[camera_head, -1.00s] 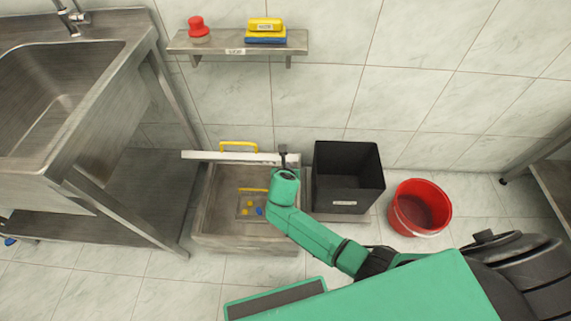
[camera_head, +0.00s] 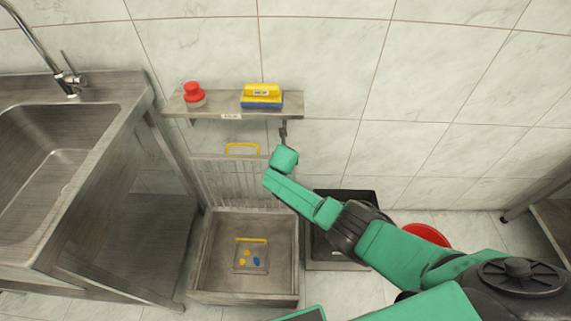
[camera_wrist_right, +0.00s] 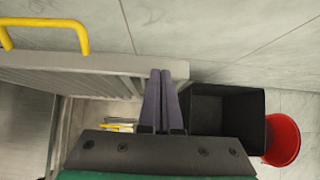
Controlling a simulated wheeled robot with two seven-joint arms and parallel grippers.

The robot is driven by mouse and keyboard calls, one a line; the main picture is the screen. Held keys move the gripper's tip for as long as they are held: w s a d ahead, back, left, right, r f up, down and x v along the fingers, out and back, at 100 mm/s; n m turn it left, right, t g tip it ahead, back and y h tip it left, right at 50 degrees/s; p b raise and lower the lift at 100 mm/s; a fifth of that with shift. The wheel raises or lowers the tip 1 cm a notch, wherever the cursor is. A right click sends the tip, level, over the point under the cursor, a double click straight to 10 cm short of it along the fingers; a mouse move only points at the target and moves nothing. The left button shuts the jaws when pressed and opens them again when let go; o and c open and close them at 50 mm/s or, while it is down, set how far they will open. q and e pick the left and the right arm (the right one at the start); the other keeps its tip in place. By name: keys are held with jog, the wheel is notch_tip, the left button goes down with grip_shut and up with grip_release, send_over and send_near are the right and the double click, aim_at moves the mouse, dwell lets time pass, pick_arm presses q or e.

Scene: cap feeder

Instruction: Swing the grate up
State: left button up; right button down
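The grate (camera_head: 235,183) stands up almost vertical at the back edge of the open floor basin (camera_head: 200,270), near the tiled wall. Its yellow handle (camera_head: 242,148) is at the top. My right gripper (camera_head: 283,130) is at the grate's upper right corner, partly hidden by my wrist. In the right wrist view the gripper fingers (camera_wrist_right: 161,80) are together with nothing visible between them. They overlap the right end of the grate's edge bar (camera_wrist_right: 110,63); whether they touch it I cannot tell. My left gripper is not in view.
A small basket (camera_head: 250,256) with yellow and blue caps sits in the basin. A black bin (camera_wrist_right: 228,110) and a red bucket (camera_wrist_right: 282,140) stand right of the basin. A wall shelf (camera_head: 222,107) is just above the grate, and a steel sink (camera_head: 60,150) stands left.

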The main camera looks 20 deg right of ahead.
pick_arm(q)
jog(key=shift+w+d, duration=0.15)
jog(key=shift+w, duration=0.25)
pick_arm(e)
jog(key=shift+w+d+f, duration=0.15)
jog(key=shift+w+d, duration=0.05)
jog(key=shift+w, duration=0.3)
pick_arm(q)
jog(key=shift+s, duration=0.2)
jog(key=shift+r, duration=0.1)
